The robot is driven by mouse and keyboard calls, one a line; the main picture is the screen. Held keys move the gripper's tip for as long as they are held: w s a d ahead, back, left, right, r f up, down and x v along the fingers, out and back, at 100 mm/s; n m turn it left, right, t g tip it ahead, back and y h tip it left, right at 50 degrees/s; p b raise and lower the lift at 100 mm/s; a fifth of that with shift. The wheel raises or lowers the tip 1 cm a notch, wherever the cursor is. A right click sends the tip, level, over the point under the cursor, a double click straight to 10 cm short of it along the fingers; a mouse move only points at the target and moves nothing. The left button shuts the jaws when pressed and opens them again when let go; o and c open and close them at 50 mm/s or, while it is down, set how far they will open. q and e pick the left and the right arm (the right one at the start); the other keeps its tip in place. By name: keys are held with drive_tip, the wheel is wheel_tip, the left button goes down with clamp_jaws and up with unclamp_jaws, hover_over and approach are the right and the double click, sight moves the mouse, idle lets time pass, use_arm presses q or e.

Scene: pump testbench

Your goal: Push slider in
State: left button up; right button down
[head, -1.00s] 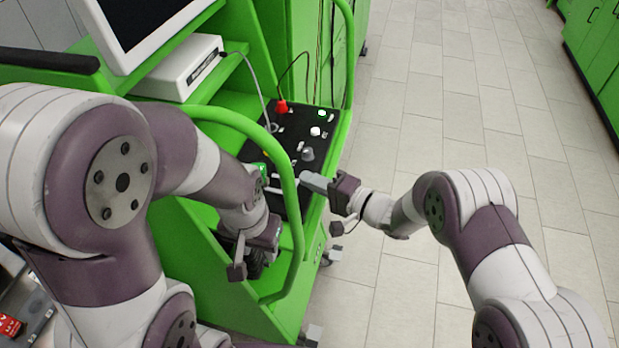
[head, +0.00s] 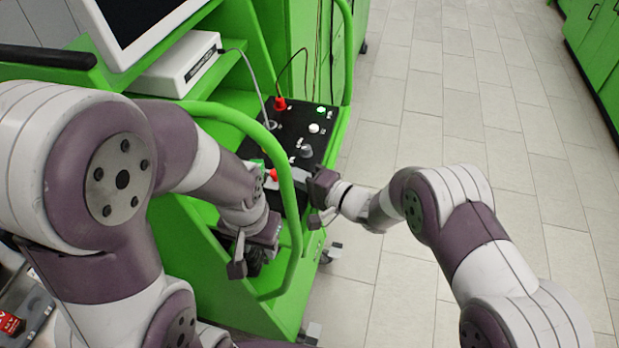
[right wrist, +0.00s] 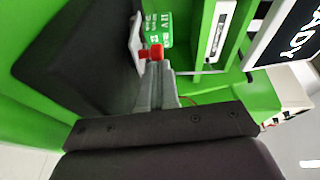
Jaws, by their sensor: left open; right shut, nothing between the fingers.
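A small red piece (head: 272,174) shows at the lower part of the bench's black panel (head: 290,131); it may be the slider's end, but I cannot tell for sure. In the right wrist view the red piece (right wrist: 152,52) lies right at my fingertips, seemingly touching them. My right gripper (head: 281,180) reaches in from the right over the panel, fingers (right wrist: 156,82) shut and empty. A green block with white lettering (right wrist: 160,27) is just beyond. My left gripper (head: 262,245) is open, low beside the bench; its fingers are mostly hidden.
The green curved rail (head: 290,205) runs between my two grippers. A white box (head: 178,68) and a monitor stand at the left. The tiled floor (head: 450,110) at the right is clear.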

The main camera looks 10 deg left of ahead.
drive_tip(key=shift+d, duration=0.1)
drive_tip(key=b+v, duration=0.1)
drive_tip(key=v, duration=1.1)
drive_tip(key=shift+s+d, duration=0.15)
drive_tip(key=shift+d, duration=0.1)
